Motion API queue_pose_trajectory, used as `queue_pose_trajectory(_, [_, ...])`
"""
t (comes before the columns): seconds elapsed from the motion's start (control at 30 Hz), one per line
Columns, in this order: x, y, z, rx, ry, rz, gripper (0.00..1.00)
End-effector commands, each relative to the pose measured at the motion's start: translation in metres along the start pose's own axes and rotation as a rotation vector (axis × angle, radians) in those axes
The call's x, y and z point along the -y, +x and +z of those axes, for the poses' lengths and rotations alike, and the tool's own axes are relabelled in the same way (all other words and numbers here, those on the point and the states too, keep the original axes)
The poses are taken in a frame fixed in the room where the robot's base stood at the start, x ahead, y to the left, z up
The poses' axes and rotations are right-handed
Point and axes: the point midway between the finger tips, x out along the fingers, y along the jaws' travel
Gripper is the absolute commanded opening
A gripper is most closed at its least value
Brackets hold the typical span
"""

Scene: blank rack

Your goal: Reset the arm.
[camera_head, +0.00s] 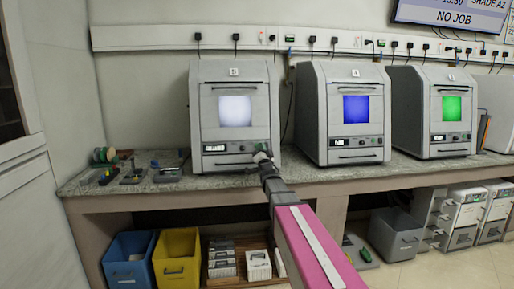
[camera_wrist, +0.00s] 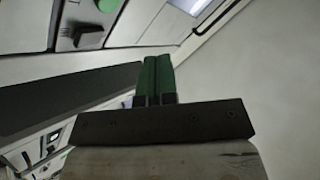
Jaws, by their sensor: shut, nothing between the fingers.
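My arm (camera_head: 312,248) reaches forward from the lower right in the head view. My gripper (camera_head: 262,156) is at its far end, in front of the lower right part of the left machine, near its control strip. In the wrist view my gripper (camera_wrist: 156,62) shows two green fingers side by side, shut with nothing between them. A green round button (camera_wrist: 90,40) and a dark knob show beyond the fingers at the upper left of the wrist view. I cannot tell whether the fingertips touch the machine.
A left machine (camera_head: 234,75) with a white window, a middle machine (camera_head: 340,80) with a blue one and a right machine (camera_head: 432,80) with a green one stand on the counter (camera_head: 215,182). Small tools lie at its left end. A blue bin (camera_head: 128,262) and yellow bin (camera_head: 177,262) stand below.

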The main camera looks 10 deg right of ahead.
Motion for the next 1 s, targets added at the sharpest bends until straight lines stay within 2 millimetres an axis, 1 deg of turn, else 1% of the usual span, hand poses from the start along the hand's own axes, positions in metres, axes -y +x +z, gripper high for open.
queue_pose_trajectory(0.13, [-0.003,-0.004,0.003,0.016,-0.008,0.018,0.00])
queue_pose_trajectory(0.27, [-0.016,-0.020,0.018,0.091,-0.042,0.101,0.00])
queue_pose_trajectory(0.37, [-0.033,-0.044,0.037,0.198,-0.089,0.205,0.00])
queue_pose_trajectory(0.47, [-0.051,-0.077,0.059,0.337,-0.145,0.321,0.00])
queue_pose_trajectory(0.57, [-0.069,-0.118,0.082,0.499,-0.200,0.435,0.00])
queue_pose_trajectory(0.6, [-0.075,-0.137,0.090,0.570,-0.223,0.479,0.00])
queue_pose_trajectory(0.67, [-0.084,-0.167,0.103,0.682,-0.256,0.541,0.00])
queue_pose_trajectory(0.7, [-0.088,-0.187,0.110,0.759,-0.275,0.579,0.00])
queue_pose_trajectory(0.73, [-0.091,-0.203,0.115,0.818,-0.289,0.605,0.00])
queue_pose_trajectory(0.77, [-0.093,-0.219,0.119,0.878,-0.302,0.631,0.00])
queue_pose_trajectory(0.8, [-0.095,-0.241,0.125,0.959,-0.319,0.662,0.00])
queue_pose_trajectory(0.87, [-0.097,-0.275,0.132,1.084,-0.340,0.703,0.00])
queue_pose_trajectory(0.9, [-0.097,-0.298,0.135,1.168,-0.351,0.727,0.00])
queue_pose_trajectory(0.97, [-0.095,-0.333,0.139,1.299,-0.364,0.757,0.00])
queue_pose_trajectory(1.0, [-0.092,-0.356,0.140,1.386,-0.371,0.773,0.00])
